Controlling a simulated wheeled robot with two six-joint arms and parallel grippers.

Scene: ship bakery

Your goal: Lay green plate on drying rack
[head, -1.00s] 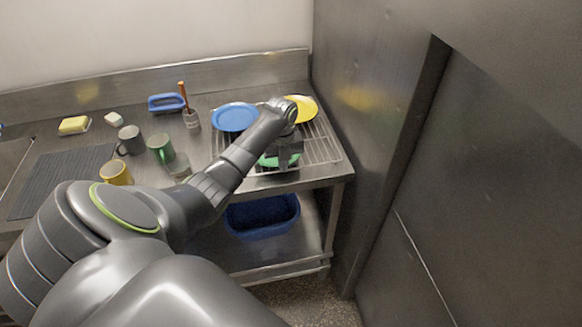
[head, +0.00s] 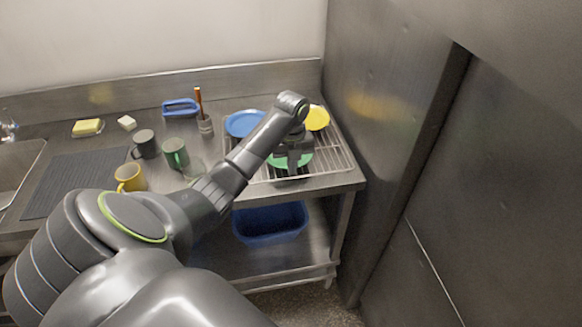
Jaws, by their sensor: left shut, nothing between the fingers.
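The green plate (head: 305,159) lies on the wire drying rack (head: 338,160), toward its front and in front of the blue and yellow plates. My left gripper (head: 292,171) is just over the green plate, shut with nothing in it, and hides the plate's middle. I cannot tell whether the fingertips touch the plate. My right gripper is not in view.
A blue plate (head: 240,123) and a yellow plate (head: 317,119) lie at the rack's back. Grey (head: 146,145), green (head: 174,152) and yellow (head: 130,177) mugs stand left of it. A steel wall (head: 370,130) rises close on the right. A blue bin (head: 270,224) sits below.

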